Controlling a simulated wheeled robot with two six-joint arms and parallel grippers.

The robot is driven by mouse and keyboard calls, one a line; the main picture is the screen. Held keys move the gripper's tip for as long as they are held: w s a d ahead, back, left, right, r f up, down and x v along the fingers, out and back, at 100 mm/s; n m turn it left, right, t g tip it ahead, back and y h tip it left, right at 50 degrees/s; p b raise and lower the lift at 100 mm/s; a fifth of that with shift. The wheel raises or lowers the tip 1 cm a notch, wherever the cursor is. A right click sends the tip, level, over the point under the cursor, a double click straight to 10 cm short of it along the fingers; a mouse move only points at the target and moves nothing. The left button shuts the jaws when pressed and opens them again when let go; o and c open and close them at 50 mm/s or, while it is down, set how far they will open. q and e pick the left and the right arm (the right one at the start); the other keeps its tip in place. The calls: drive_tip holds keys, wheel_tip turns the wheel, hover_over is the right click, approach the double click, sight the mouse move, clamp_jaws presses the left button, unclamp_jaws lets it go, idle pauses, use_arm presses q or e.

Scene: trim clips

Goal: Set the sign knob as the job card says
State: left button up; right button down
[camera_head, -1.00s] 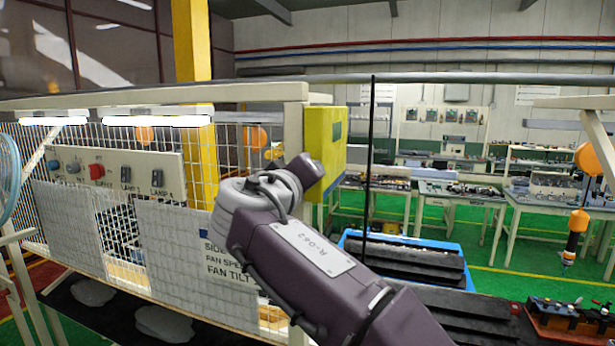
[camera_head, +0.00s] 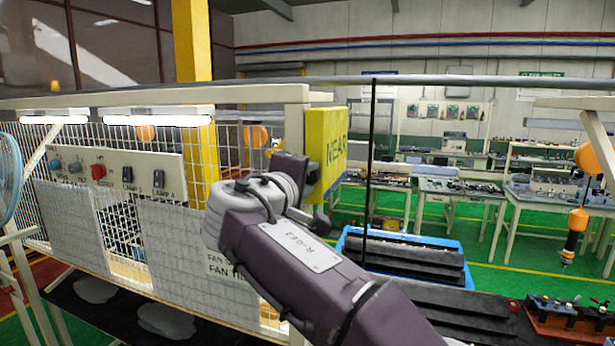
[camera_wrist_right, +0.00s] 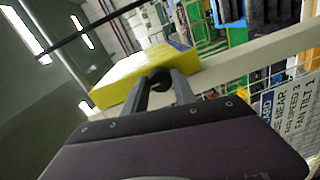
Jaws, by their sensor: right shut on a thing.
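A yellow sign box (camera_head: 327,140) hangs on the frame's post in the head view, with "NEAR" on its face. My right gripper (camera_head: 308,178) is at its near side, mostly hidden behind my own wrist. In the right wrist view my right gripper (camera_wrist_right: 160,88) is shut on a dark round knob (camera_wrist_right: 160,78) beside the yellow sign box (camera_wrist_right: 130,76). The job card (camera_head: 222,268) is on the mesh in the head view, partly covered by my arm; "FAN" shows. In the right wrist view the card (camera_wrist_right: 290,105) reads "NEAR", "SPEED 3" and "FAN TILT", partly cut off. My left gripper is not in view.
A control panel (camera_head: 140,172) with knobs, a red button and lamp switches is on the mesh at the left. A blue fan (camera_head: 10,180) stands at the left edge. A blue tray (camera_head: 350,243) lies right of my arm, and an orange-handled tool (camera_head: 576,222) hangs at the right.

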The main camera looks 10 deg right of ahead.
idle(0.5)
drive_tip(key=c, duration=1)
unclamp_jaws()
drive_tip(key=b+v, duration=0.2)
drive_tip(key=v, duration=0.1)
drive_tip(key=shift+a+f, duration=0.1)
drive_tip(key=shift+f, duration=0.25)
drive_tip(key=b, duration=0.2)
approach(308, 180)
drive_tip(key=shift+s+r, duration=0.15)
drive_tip(key=shift+r, duration=0.2)
